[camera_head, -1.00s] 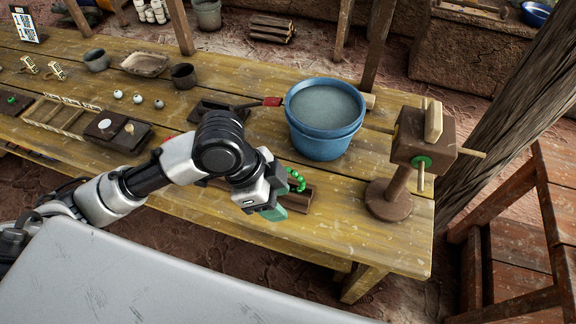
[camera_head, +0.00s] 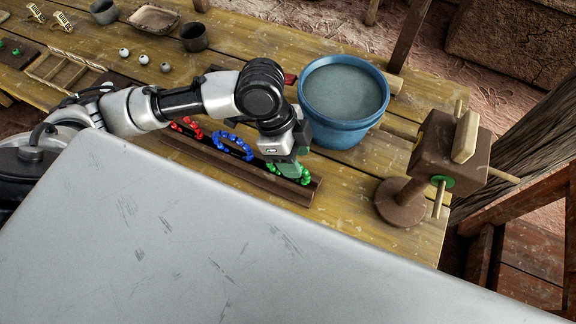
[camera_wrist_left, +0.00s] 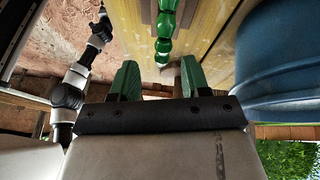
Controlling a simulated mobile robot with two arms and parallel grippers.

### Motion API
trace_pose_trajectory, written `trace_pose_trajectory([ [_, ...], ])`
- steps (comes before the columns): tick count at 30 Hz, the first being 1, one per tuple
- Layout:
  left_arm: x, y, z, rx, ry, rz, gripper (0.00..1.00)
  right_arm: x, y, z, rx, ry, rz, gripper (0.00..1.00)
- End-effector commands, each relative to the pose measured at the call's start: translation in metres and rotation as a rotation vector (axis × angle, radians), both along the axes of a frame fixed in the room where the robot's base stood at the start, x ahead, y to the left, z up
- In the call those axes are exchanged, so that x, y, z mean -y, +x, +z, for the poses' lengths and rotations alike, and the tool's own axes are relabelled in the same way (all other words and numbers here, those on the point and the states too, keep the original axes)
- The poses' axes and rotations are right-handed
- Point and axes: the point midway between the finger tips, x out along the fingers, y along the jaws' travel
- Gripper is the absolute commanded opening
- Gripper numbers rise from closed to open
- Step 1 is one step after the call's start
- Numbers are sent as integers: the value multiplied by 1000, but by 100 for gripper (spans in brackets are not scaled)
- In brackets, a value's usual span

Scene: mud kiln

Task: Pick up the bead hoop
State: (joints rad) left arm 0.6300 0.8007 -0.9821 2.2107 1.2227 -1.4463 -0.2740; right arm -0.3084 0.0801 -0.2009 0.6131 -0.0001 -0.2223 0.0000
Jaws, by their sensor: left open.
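A green bead hoop (camera_head: 304,178) stands at the right end of a dark wooden rack (camera_head: 213,161). A blue bead hoop (camera_head: 222,135) and a red bead hoop (camera_head: 177,127) stand farther left along it. My left gripper (camera_head: 290,168) is at the green hoop and partly hides it. In the left wrist view, the open green fingers (camera_wrist_left: 160,78) point toward the green hoop's beads (camera_wrist_left: 164,35), which line up with the gap between them. Whether they touch is unclear. My right gripper is not in view.
A blue bucket (camera_head: 345,128) of grey liquid stands close behind my left gripper. A wooden stand with pegs (camera_head: 447,150) is to the right. Cups, small balls and a ladder-like wooden frame (camera_head: 62,70) lie on the table at the left.

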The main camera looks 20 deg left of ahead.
Motion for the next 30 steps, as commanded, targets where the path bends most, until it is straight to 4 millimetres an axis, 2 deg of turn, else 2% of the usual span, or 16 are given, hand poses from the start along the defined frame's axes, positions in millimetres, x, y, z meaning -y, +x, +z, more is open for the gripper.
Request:
trace_pose_trajectory([
  [1, 4, 0, -8, -6, -1, 0, 47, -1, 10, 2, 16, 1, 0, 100],
  [5, 12, 0, -26, -5, -1, -2, 47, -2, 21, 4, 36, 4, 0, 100],
  [9, 16, 0, -36, -2, 0, -1, 47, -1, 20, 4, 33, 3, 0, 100],
  [16, 17, 0, -37, -1, 0, -1, 47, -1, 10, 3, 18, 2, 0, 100],
  [25, 16, 0, -37, -1, 0, 0, 1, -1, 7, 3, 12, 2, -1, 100],
  [30, 16, 0, -36, -1, 0, 0, 0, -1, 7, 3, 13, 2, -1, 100],
])
